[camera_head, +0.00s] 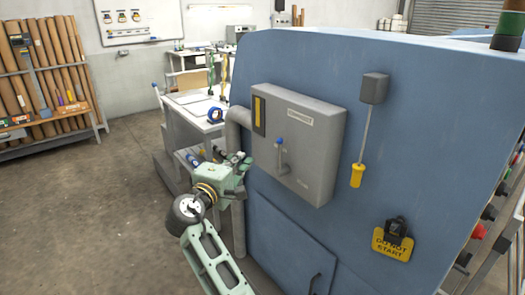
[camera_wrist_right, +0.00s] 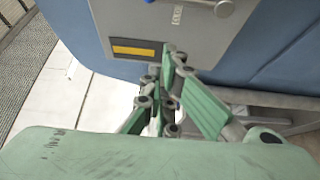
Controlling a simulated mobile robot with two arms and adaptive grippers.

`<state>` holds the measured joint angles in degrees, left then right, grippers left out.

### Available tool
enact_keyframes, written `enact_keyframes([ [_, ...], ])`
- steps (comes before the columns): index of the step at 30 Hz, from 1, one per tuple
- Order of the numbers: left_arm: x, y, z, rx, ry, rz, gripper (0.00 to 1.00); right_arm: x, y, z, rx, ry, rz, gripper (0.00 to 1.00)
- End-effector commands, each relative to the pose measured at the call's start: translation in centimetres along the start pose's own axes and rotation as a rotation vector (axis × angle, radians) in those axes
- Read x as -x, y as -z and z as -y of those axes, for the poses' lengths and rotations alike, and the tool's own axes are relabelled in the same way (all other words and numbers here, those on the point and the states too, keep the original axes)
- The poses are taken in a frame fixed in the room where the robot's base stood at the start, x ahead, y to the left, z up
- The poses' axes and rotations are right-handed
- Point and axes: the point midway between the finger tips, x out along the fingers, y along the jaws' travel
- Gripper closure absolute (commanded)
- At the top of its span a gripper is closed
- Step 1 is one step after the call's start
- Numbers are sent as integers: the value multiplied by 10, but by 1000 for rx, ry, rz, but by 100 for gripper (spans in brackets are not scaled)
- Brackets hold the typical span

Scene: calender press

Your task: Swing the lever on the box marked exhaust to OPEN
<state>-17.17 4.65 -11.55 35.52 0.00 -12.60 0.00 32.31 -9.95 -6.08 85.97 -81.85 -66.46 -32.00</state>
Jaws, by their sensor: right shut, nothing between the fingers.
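The grey box (camera_head: 325,143) marked exhaust is mounted on the blue machine's face. Its lever (camera_head: 283,160) is a short metal bar with a blue tip at its upper end. The smaller lettering on the box is too small to read. My right gripper (camera_head: 243,164) is shut and empty, left of the box and apart from the lever. In the right wrist view its fingers (camera_wrist_right: 170,58) overlap the box's edge near the yellow strip. My left gripper is out of view.
A grey pipe (camera_head: 238,122) bends down at the box's left. A white workbench (camera_head: 197,108) stands behind on the left. The floor (camera_head: 90,220) at left is clear.

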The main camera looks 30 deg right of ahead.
Motion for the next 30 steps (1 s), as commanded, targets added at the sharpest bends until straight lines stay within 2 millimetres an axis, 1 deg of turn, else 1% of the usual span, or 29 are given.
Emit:
enact_keyframes([
  [6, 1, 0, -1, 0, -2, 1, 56, -2, 0, 0, 2, 0, -2, 100],
  [10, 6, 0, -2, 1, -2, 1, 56, -15, 0, -1, 4, -1, 0, 100],
  [14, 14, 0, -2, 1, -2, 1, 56, -39, 0, -2, 5, -1, 0, 100],
  [18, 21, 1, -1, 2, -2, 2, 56, -67, 0, -2, 4, -1, 0, 100],
  [24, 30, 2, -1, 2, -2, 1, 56, -102, 0, -1, 3, 1, -1, 100],
  [30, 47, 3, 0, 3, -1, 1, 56, -92, -22, -1, 2, 3, -4, 100],
])
